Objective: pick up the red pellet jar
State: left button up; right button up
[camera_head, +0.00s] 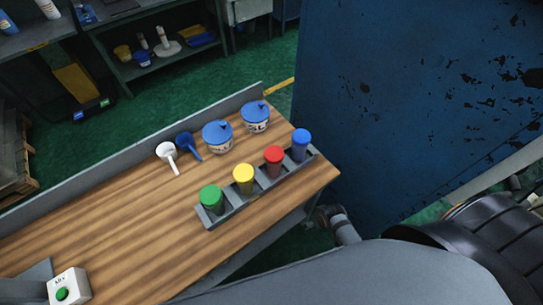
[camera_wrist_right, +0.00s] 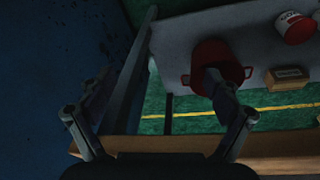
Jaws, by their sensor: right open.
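The red jar (camera_head: 273,161) stands upright in a grey rack (camera_head: 210,222) on the wooden bench. In the rack it stands between the yellow jar (camera_head: 243,179) and the blue jar (camera_head: 300,145); the green jar (camera_head: 211,199) is at the near left end. My right gripper (camera_wrist_right: 158,88) is open, with nothing between its fingers, in the right wrist view. The red jar cannot be made out in that view. My left gripper is not in view.
Two blue-lidded tubs (camera_head: 217,137), a white scoop (camera_head: 168,157) and a blue scoop (camera_head: 188,146) lie behind the rack. A blue panel (camera_head: 400,100) rises right of the bench. The wrist view shows a red pot (camera_wrist_right: 213,62) on a grey surface.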

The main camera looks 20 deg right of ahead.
jog(key=w+a+r+p, duration=0.15)
jog(key=w+r, duration=0.25)
jog(key=r, duration=0.8)
jog(key=w+a+r+p, duration=0.1)
jog(key=w+r+p, duration=0.2)
jog(key=r, duration=0.8)
notch_tip(320, 180, up, 4)
jog(key=n+g+p, duration=0.1)
jog(key=n+g, duration=0.1)
jog(key=n, duration=0.4)
send_over(275, 151)
jog(key=shift+a+y, duration=0.15)
jog(key=shift+y, duration=0.25)
notch_tip(275, 151, down, 5)
jog(key=shift+s+r, duration=0.15)
jog(key=shift+f+b, duration=0.3)
jog(key=shift+f, duration=0.05)
notch_tip(275, 151, down, 6)
jog(key=b, duration=0.7)
jog(key=shift+s+a+r, duration=0.15)
jog(key=shift+r, duration=0.3)
jog(key=shift+c, duration=0.6)
jog(key=c, duration=1.4)
